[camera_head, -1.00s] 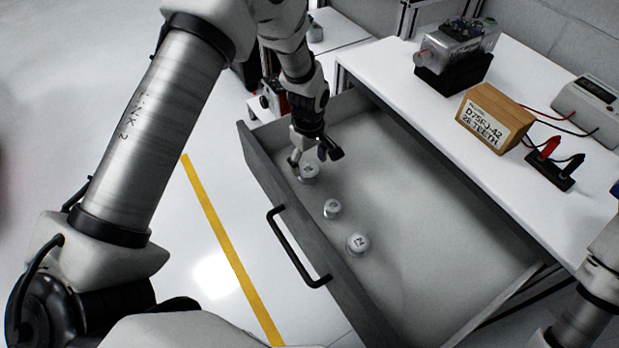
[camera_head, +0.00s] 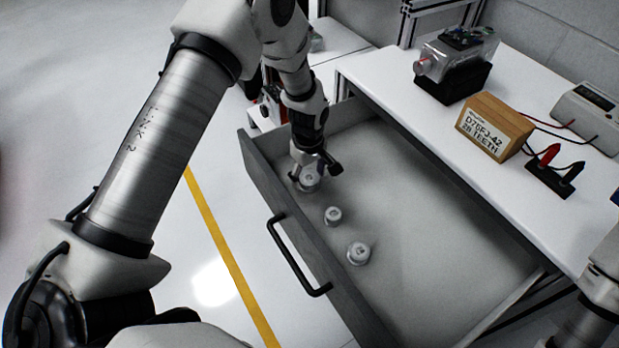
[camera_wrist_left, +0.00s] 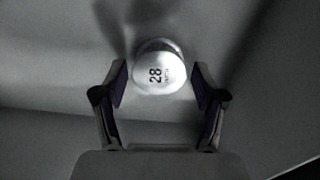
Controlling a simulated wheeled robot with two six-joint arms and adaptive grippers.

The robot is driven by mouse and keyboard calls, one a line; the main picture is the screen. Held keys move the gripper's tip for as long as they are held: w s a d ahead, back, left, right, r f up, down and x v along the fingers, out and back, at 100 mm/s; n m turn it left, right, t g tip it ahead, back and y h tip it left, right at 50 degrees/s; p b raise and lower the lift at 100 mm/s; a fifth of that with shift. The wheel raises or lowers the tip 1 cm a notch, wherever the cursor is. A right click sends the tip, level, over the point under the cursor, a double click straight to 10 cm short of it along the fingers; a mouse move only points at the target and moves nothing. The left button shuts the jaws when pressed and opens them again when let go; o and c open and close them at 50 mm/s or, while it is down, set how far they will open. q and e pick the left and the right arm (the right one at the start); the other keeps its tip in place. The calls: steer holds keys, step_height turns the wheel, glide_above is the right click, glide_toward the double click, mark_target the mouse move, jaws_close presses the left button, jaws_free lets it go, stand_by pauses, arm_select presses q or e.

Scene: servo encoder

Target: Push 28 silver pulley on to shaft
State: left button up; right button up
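A silver pulley marked 28 (camera_wrist_left: 160,72) stands in the open drawer, label up; it also shows in the head view (camera_head: 309,181), at the drawer's far end. My left gripper (camera_head: 315,174) reaches down over it from above. In the left wrist view, the gripper (camera_wrist_left: 160,80) is open, with a fingertip on each side of the pulley and a dark gap between each finger and it. A motor unit (camera_head: 458,52) sits on a black block on the table, with a reddish shaft (camera_head: 421,67) pointing left. My right gripper is out of view.
Two other silver pulleys (camera_head: 333,216) (camera_head: 358,253) stand nearer in the grey drawer (camera_head: 440,210). The drawer's walls surround my left gripper. On the white table are a cardboard box (camera_head: 494,127) labelled 28 teeth, a red-and-black terminal block (camera_head: 550,175) and a meter (camera_head: 592,115).

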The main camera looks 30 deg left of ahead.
mark_target(309, 178)
arm_select(q)
steer(key=c, duration=0.9)
step_height(309, 178, up, 7)
steer(key=p, duration=0.6)
steer(key=shift+r, duration=0.1)
